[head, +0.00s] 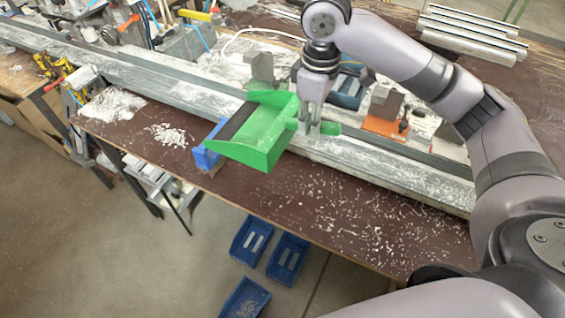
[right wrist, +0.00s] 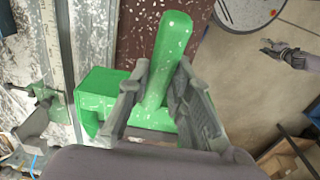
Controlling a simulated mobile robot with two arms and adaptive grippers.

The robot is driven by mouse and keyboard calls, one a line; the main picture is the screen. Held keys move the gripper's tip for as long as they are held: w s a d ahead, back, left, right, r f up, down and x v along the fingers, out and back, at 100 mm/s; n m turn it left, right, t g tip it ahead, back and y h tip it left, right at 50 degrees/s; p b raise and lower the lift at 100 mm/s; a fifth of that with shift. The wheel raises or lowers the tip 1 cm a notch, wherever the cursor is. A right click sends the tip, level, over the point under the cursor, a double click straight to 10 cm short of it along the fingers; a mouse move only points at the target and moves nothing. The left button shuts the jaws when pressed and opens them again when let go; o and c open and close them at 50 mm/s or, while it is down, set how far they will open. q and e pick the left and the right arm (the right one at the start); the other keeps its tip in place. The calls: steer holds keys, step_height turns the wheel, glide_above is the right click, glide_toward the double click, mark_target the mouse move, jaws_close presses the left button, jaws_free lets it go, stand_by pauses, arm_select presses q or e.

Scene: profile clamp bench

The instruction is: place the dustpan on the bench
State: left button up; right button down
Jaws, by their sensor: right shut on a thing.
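The green dustpan (head: 262,143) has a dark strip along one edge and is over the near part of the brown bench (head: 350,205). My right gripper (head: 309,128) is shut on its handle. In the right wrist view the green handle (right wrist: 168,62) passes between the two fingers of my right gripper (right wrist: 160,85), and part of the pan (right wrist: 97,92) shows to the left. I cannot tell whether the pan touches the bench. What looks like my left gripper (right wrist: 288,56) hangs over the floor in the right wrist view; its fingers are too small to judge.
A blue block (head: 207,155) is at the pan's left edge. A long dusty metal profile (head: 185,92) runs across the bench, with grey clamps and an orange-based fixture (head: 385,122) behind. White shavings litter the bench front. Blue bins (head: 287,258) stand on the floor.

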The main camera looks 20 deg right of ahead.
arm_select(q)
steer(key=s, duration=0.1)
steer(key=s+r+p, duration=0.1)
steer(key=s+a+r+p, duration=0.1)
steer(key=s, duration=0.1)
steer(key=shift+s+r, duration=0.1)
steer(key=shift+r, duration=0.05)
arm_select(e)
step_height(320, 180, down, 18)
steer(key=shift+s+a+f, duration=0.15)
steer(key=shift+s+f, duration=0.05)
steer(key=shift+s, duration=0.15)
arm_select(q)
steer(key=shift+a, duration=0.1)
arm_select(e)
steer(key=c, duration=1.8)
jaws_free()
steer(key=shift+s+f, duration=0.1)
steer(key=shift+f, duration=0.05)
arm_select(q)
steer(key=shift+w, duration=0.4)
arm_select(e)
steer(key=o, duration=0.4)
steer(key=shift+c, duration=0.2)
